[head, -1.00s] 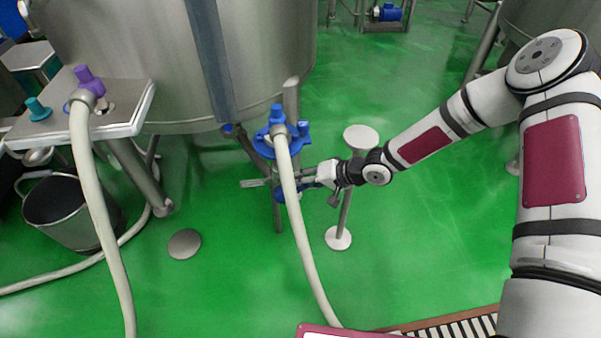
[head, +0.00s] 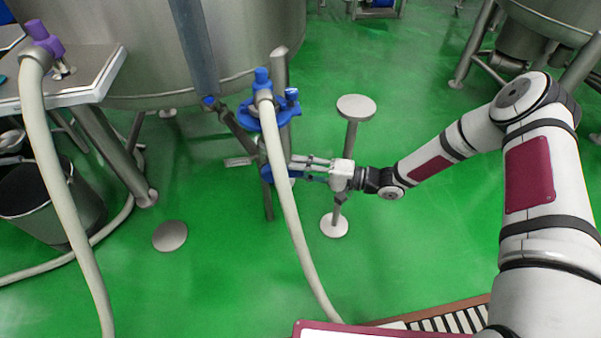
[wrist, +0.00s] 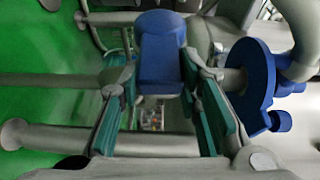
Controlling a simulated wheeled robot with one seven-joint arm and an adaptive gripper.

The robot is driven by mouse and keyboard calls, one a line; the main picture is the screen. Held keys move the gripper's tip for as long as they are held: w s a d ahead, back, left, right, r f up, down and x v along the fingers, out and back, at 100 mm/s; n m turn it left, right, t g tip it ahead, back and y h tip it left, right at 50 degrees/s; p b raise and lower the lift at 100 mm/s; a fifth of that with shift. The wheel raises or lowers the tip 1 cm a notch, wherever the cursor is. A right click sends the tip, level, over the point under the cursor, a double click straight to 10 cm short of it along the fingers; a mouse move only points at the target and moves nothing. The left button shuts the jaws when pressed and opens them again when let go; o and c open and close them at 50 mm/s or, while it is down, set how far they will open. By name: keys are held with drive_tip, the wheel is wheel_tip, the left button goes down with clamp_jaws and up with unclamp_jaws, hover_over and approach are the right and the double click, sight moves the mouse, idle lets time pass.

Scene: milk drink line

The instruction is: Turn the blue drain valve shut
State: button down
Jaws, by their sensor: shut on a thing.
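The blue drain valve handle (wrist: 160,62) is a blue lever seen between my fingers in the wrist view. In the head view the blue handle (head: 266,174) shows low beside the pale hose, partly hidden by it. My gripper (head: 292,170) comes in from the right at the handle's height. In the wrist view its two green-padded fingers (wrist: 160,75) stand on either side of the handle and are closed on it. The contact itself is hard to see.
A blue round fitting (head: 272,115) with a pale hose (head: 292,220) sits above the handle; the fitting also shows close at right in the wrist view (wrist: 252,85). A steel post (head: 352,135) stands behind my gripper. A bucket (head: 50,205) is at left. Green floor is open around.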

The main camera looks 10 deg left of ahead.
drive_tip(key=shift+s+f+y+b, duration=0.1)
drive_tip(key=shift+f+y+b, duration=0.25)
drive_tip(key=shift+y, duration=0.05)
drive_tip(key=c, duration=1.2)
unclamp_jaws()
drive_tip(key=shift+o, duration=0.2)
drive_tip(key=shift+r, duration=0.1)
drive_tip(key=s+d, duration=0.1)
drive_tip(key=d, duration=1.1)
drive_tip(key=shift+s, duration=0.1)
